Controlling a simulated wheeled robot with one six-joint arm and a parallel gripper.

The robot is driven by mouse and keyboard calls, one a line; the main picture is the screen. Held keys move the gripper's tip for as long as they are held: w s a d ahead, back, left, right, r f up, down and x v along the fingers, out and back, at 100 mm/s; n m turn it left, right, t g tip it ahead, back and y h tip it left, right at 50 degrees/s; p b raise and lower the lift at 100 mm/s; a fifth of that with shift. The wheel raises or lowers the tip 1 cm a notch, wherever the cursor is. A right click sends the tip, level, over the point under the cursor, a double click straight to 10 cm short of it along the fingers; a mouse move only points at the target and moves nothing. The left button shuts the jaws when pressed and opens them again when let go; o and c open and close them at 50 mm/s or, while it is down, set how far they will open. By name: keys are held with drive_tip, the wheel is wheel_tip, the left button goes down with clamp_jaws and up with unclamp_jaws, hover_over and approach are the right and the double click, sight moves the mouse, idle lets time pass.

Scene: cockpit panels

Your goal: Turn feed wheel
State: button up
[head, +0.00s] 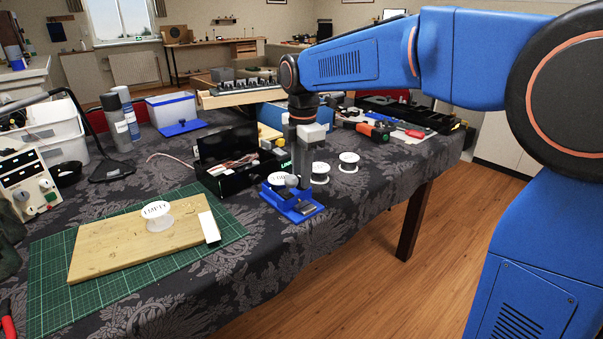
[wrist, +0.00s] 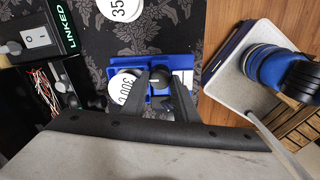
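A small blue device (head: 305,212) stands on the dark patterned cloth near the table's front edge. It also shows in the wrist view (wrist: 112,72). It carries a white labelled spool (wrist: 123,86) and, beside it, a dark round wheel (wrist: 157,78) with a light mark. I take this to be the feed wheel. My gripper (wrist: 158,72) points down over the device, its two fingers on either side of the wheel. There is a gap between the fingers, with the wheel in it. I cannot tell whether they touch it.
Two loose white spools (head: 348,161) stand behind the device. An open black box with wires (head: 240,165) is close on its left. A wooden board (head: 110,243) with a spool marked EMPTY (head: 157,215) lies on a green mat (head: 45,270).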

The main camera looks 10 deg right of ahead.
idle(0.3)
drive_tip(key=m, duration=0.6)
drive_tip(key=shift+m, duration=0.4)
drive_tip(key=m, duration=0.6)
drive_tip(key=shift+w, duration=0.15)
drive_tip(key=m, duration=0.5)
drive_tip(key=shift+m+h, duration=0.3)
drive_tip(key=shift+m, duration=0.1)
drive_tip(key=m, duration=0.4)
drive_tip(key=shift+w+m, duration=0.1)
drive_tip(key=shift+m, duration=0.3)
drive_tip(key=shift+m, duration=0.3)
drive_tip(key=o, duration=1.1)
